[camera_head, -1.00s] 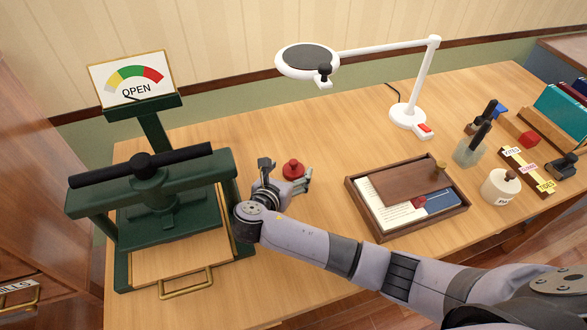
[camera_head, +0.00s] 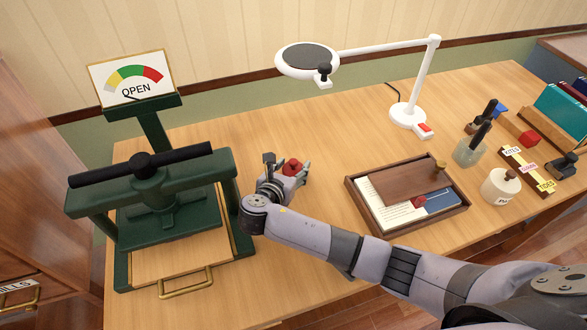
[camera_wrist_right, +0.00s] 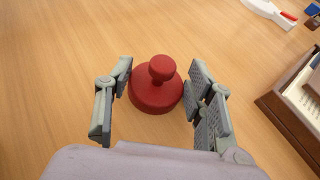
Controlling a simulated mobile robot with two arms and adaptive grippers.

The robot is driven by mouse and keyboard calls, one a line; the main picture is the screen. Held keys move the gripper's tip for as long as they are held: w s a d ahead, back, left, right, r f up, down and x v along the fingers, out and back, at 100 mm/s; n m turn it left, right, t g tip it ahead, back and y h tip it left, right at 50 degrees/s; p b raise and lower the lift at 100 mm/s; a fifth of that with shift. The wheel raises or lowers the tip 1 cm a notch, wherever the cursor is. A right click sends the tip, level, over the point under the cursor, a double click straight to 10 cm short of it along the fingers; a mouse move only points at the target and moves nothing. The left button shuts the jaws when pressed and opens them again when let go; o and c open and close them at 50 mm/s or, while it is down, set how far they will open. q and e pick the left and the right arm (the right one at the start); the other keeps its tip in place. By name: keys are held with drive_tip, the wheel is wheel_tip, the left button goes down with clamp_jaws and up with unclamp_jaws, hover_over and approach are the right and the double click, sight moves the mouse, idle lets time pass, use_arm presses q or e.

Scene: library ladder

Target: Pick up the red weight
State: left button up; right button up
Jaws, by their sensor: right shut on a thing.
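The red weight (camera_head: 293,167) is a round red disc with a knob on top. It stands upright on the desk, right of the green press. My right gripper (camera_head: 287,171) is around it, with a finger on each side. In the right wrist view the weight (camera_wrist_right: 155,92) sits between the fingers of my right gripper (camera_wrist_right: 160,84), which are shut on it. The weight appears to rest on the desk; its underside is hidden. My left gripper is not in view.
The green press (camera_head: 170,215) with an "OPEN" dial stands at the left. A wooden tray (camera_head: 355,205) with papers and a board lies to the right. A white lamp (camera_head: 407,117) stands behind. The desk around the weight is clear.

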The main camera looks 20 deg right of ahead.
sight(292, 165)
drive_tip(key=c, duration=0.7)
drive_tip(key=shift+c, duration=0.2)
drive_tip(key=shift+r, duration=0.15)
wheel_tip(292, 165, up, 20)
drive_tip(key=p, duration=0.1)
